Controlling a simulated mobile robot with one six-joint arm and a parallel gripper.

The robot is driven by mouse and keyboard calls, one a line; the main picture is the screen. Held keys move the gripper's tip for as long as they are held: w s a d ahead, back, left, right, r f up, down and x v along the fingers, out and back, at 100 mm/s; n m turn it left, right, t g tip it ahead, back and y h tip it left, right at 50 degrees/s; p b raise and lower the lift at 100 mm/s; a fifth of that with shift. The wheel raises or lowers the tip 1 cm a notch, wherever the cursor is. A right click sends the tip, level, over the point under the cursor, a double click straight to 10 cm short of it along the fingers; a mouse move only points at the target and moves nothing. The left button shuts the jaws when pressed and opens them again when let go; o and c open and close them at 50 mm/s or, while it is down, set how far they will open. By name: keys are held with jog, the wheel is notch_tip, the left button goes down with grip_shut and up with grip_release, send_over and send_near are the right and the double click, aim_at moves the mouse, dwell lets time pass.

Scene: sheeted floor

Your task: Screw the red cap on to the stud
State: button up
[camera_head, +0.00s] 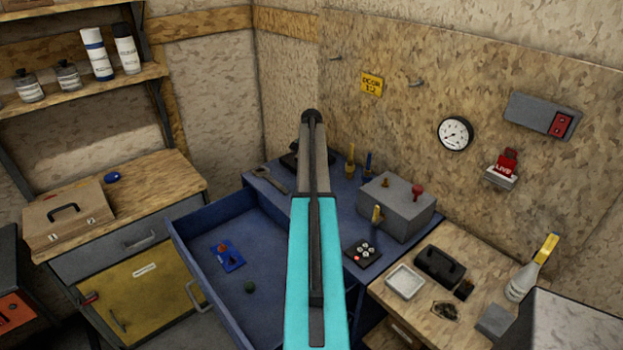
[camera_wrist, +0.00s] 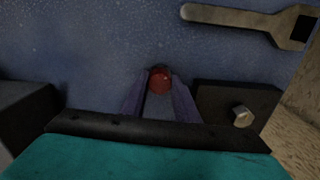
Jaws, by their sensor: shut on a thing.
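The red cap (camera_wrist: 160,77) is a small round red piece between my fingertips in the wrist view. My gripper (camera_wrist: 160,88) is shut on it, above the blue bench top. In the wrist view a grey metal piece (camera_wrist: 241,115), perhaps the stud, stands on a dark block (camera_wrist: 215,97) to the right of the cap. The cap is apart from it in the picture. In the head view my arm hides the gripper tips and the cap. A dark block (camera_head: 290,159) shows partly behind my arm there.
A wrench (camera_wrist: 255,22) lies near the dark block; the head view shows it too (camera_head: 269,179). A grey box (camera_head: 396,210) with knobs and a button panel (camera_head: 362,254) stand to the right. An open blue drawer (camera_head: 205,290) is at the left.

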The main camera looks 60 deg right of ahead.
jog(key=m, duration=0.6)
jog(key=shift+r+m, duration=0.1)
jog(key=shift+m, duration=3.3)
jog(key=o, duration=1.2)
jog(key=shift+s, duration=0.1)
jog(key=shift+c, duration=1)
